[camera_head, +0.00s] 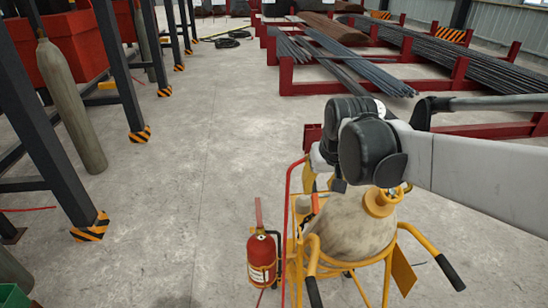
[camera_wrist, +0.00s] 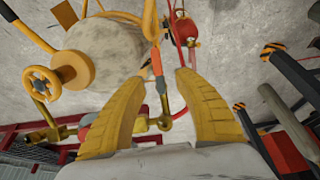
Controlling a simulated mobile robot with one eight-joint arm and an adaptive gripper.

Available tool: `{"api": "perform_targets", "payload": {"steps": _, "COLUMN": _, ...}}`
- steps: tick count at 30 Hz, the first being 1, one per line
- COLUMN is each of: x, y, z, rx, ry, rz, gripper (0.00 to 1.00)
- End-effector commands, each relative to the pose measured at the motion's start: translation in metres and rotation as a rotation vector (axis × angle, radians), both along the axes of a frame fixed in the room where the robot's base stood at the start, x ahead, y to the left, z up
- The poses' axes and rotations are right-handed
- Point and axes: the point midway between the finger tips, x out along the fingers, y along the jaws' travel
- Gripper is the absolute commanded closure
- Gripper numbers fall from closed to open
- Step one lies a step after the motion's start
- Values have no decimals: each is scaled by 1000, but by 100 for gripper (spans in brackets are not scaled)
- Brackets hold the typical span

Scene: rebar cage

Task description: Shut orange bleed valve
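A small orange lever, which looks like the bleed valve handle (camera_wrist: 157,63), shows in the wrist view between the fingertips of my gripper (camera_wrist: 158,77). The fingers are spread apart, one on each side of the lever, with visible gaps; I cannot tell the depth between them. In the head view a small orange part (camera_head: 315,203) shows beside the yellow frame, below my wrist. Brass fittings (camera_wrist: 141,125) lie between the fingers, partly hidden by the left finger. My wrist hides most of the gripper in the head view.
A grey-beige tank (camera_head: 352,232) with a yellow handwheel (camera_head: 381,202) stands in a yellow cart frame (camera_head: 388,275). A red hose (camera_head: 285,225) and a fire extinguisher (camera_head: 262,260) are at its left. Red rebar racks (camera_head: 287,75) stand behind. The floor at left centre is clear.

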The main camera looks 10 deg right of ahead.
Motion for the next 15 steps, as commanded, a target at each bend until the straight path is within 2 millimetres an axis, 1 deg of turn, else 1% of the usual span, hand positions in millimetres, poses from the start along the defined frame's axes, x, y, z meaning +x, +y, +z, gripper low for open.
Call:
{"api": "perform_targets", "payload": {"steps": 1, "x": 3, "y": 0, "z": -9, "rx": 0, "ry": 0, "rz": 0, "gripper": 62}}
{"api": "perform_targets", "payload": {"steps": 9, "x": 23, "y": 0, "z": -60, "rx": 0, "ry": -1, "rz": 0, "gripper": 62}}
{"api": "perform_targets", "payload": {"steps": 12, "x": 29, "y": 0, "z": -75, "rx": 0, "ry": -1, "rz": 0, "gripper": 62}}
{"api": "perform_targets", "payload": {"steps": 15, "x": 34, "y": 0, "z": -85, "rx": 0, "ry": -1, "rz": 0, "gripper": 62}}
